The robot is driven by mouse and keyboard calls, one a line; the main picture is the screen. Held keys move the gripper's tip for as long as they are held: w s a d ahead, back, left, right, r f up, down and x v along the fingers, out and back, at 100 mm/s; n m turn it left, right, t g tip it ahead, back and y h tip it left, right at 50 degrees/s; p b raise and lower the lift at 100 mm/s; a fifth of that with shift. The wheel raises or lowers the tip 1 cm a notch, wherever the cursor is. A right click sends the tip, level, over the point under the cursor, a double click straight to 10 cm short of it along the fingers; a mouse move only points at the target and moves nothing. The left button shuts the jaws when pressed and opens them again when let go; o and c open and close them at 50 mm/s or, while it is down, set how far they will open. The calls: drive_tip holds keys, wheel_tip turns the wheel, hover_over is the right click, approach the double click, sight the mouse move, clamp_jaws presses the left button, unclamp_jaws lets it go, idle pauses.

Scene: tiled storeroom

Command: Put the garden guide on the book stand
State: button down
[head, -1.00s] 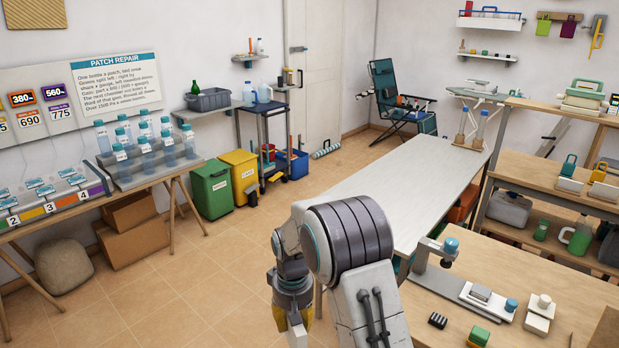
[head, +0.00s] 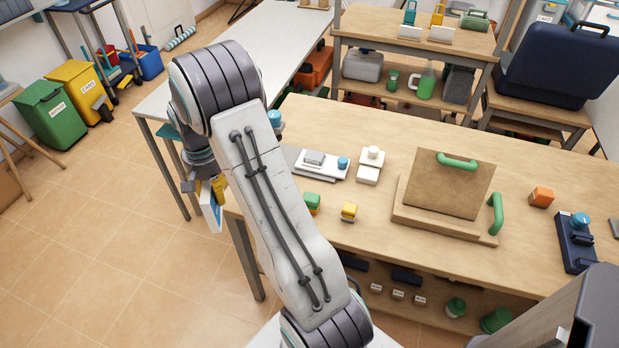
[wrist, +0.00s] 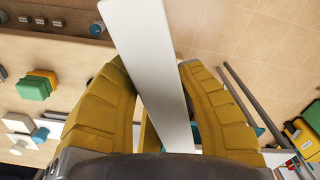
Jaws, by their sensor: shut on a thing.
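My gripper (head: 214,188), with yellow fingers, is shut on a thin book with white and blue showing (head: 210,208). I take it for the garden guide, but its title is not readable. In the wrist view the book's long white edge (wrist: 150,50) runs tilted between the yellow fingers. The book hangs over the floor, just left of the wooden workbench. The book stand (head: 448,182) is a tilted wooden board on a wooden base with green handles, on the right part of the bench. No book lies on it. My gripper is far to its left.
On the workbench (head: 390,130), green (head: 313,201) and yellow (head: 349,211) blocks and a white device (head: 321,162) stand between gripper and stand. An orange block (head: 541,197) and a dark blue device (head: 575,240) are right of the stand. A pale table (head: 255,45) is behind.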

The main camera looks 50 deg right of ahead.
drive_tip(key=s+d+m, duration=0.2)
drive_tip(key=d+m, duration=0.2)
drive_tip(key=s+d+m, duration=0.2)
drive_tip(key=d+m, duration=0.2)
drive_tip(key=d, duration=0.1)
drive_tip(key=s+d+m+b, duration=0.1)
drive_tip(key=s+d+m, duration=0.1)
drive_tip(key=d+m, duration=0.2)
drive_tip(key=shift+d+f, duration=0.3)
drive_tip(key=shift+f, duration=0.1)
drive_tip(key=s+d+m+b, duration=0.1)
drive_tip(key=s+d+m, duration=0.8)
drive_tip(key=m, duration=0.2)
drive_tip(key=p, duration=0.2)
approach(446, 205)
drive_tip(key=w+a+f, duration=0.2)
drive_tip(key=a, duration=0.1)
drive_tip(key=w+a+f, duration=0.1)
drive_tip(key=a, duration=0.1)
drive_tip(key=shift+a+f, duration=0.15)
drive_tip(key=shift+f, duration=0.25)
drive_tip(key=s, duration=0.1)
drive_tip(key=s+d+p, duration=0.1)
drive_tip(key=s, duration=0.1)
drive_tip(key=shift+s+d+r, duration=0.1)
drive_tip(key=shift+d, duration=0.05)
drive_tip(key=shift+s+f, duration=0.15)
drive_tip(key=shift+f, duration=0.8)
